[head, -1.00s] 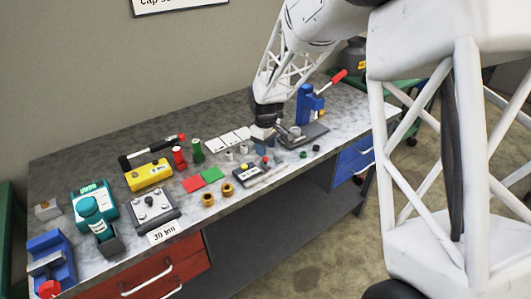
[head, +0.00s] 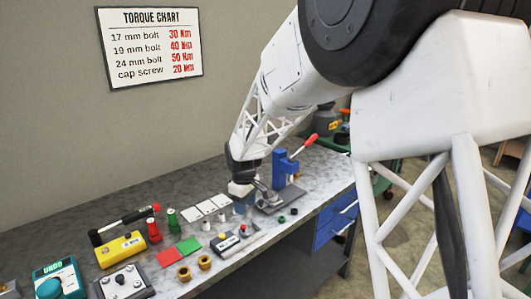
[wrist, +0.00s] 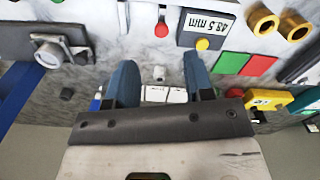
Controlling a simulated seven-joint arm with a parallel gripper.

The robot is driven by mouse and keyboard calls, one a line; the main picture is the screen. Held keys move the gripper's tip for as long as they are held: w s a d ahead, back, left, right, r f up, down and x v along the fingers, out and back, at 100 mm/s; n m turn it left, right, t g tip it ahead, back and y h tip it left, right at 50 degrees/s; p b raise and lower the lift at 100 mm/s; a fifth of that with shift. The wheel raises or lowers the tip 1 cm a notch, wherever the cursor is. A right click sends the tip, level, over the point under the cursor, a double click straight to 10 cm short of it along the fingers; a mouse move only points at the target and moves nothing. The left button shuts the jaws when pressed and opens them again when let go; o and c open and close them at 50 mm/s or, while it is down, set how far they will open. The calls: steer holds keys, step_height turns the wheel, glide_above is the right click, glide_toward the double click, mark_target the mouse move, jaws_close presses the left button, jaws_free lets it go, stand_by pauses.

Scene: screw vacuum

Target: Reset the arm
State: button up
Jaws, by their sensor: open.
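My gripper (head: 242,190) hangs above the workbench (head: 55,243) in the head view, close to the left of the blue lever press. In the wrist view my gripper (wrist: 160,82) shows two blue fingers set well apart, with nothing held between them. White cards (wrist: 162,94) and a small pale piece (wrist: 159,72) on the bench show in the gap behind the fingers.
The blue press (head: 284,166) with a red-handled lever stands right of my gripper. Brass nuts (head: 205,262), red and green pads (head: 188,246), a display box (wrist: 203,30), a yellow box (head: 121,250) and a torque wrench (head: 123,223) lie on the bench. A torque chart (head: 150,47) hangs on the wall.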

steer(key=s+d+r+m+t, duration=0.1)
steer(key=s+d+r+m, duration=0.2)
steer(key=s+d+r, duration=0.45)
steer(key=s+d+r+m, duration=0.3)
steer(key=s+d+r, duration=0.2)
steer(key=s+d, duration=0.4)
steer(key=s+d+m, duration=0.2)
steer(key=s+d, duration=0.2)
steer(key=s, duration=0.4)
steer(key=s+d+m+t, duration=0.1)
steer(key=s+d+m, duration=0.1)
steer(key=s+d, duration=0.2)
steer(key=s+d+r+m, duration=0.1)
steer(key=s+d, duration=0.3)
steer(key=s, duration=0.7)
steer(key=shift+s+d+m+t, duration=0.25)
steer(key=shift+s+m+t, duration=0.05)
steer(key=shift+m, duration=0.5)
